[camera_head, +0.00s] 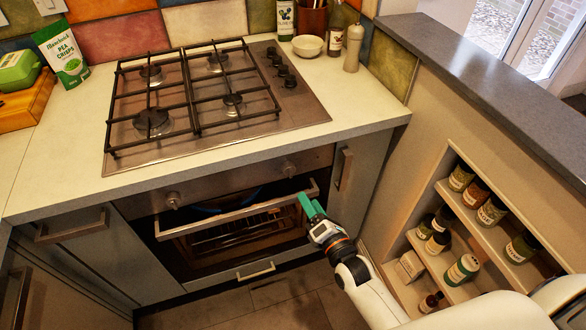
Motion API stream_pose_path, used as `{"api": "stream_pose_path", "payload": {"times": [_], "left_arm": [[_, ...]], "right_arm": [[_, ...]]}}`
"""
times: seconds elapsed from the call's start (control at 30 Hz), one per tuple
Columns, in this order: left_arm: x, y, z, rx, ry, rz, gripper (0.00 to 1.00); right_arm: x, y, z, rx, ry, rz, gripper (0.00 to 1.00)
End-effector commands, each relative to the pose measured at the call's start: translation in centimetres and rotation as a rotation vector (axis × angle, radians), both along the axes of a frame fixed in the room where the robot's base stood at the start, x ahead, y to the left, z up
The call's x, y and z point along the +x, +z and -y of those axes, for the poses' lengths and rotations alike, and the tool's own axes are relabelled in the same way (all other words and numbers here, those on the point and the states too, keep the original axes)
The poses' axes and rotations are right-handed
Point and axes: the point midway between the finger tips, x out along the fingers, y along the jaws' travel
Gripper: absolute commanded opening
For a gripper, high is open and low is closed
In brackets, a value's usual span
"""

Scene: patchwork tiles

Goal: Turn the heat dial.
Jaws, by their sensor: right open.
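The oven's control strip carries two round dials, a left dial (173,200) and a right dial (288,168). Which one is the heat dial cannot be told from their markings. My right gripper (312,206), with teal fingers, is open and empty. It is at the right end of the oven handle (240,210), below and to the right of the right dial and apart from it in the picture. Whether a finger touches the handle cannot be told. My left gripper is out of view.
A gas hob (200,95) with black grates sits in the counter (365,118) above the oven. A shelf unit (455,200) with several jars stands at the right, close to my right arm. Bare floor (285,295) shows below the oven.

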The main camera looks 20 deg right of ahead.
Motion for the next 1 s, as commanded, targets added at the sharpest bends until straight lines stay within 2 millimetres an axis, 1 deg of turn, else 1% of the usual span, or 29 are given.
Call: {"api": "stream_pose_path", "payload": {"times": [0.03,0.3,0.4,0.5,0.6,0.7,0.97,1.0], "left_arm": [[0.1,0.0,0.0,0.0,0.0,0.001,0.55],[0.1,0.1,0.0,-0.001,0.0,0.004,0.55],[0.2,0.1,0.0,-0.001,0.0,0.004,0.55],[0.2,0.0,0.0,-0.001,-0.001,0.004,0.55],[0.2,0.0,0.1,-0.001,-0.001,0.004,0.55],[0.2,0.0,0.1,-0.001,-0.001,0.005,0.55],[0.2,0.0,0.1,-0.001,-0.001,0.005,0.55],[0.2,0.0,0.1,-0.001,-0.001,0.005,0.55]], "right_arm": [[0.9,0.1,-0.1,0.002,0.001,0.004,0.55],[6.4,0.1,-0.9,0.003,0.001,0.004,0.55],[8.1,0.2,-1.2,0.003,0.001,0.004,0.55],[9.3,0.1,-1.4,0.003,0.001,0.004,0.55],[10.2,0.1,-1.5,0.004,0.001,0.003,0.55],[10.6,0.1,-1.6,0.004,0.001,0.003,0.55],[10.6,0.1,-1.6,0.004,0.001,0.003,0.55],[10.6,0.1,-1.6,0.004,0.001,0.003,0.5]]}}
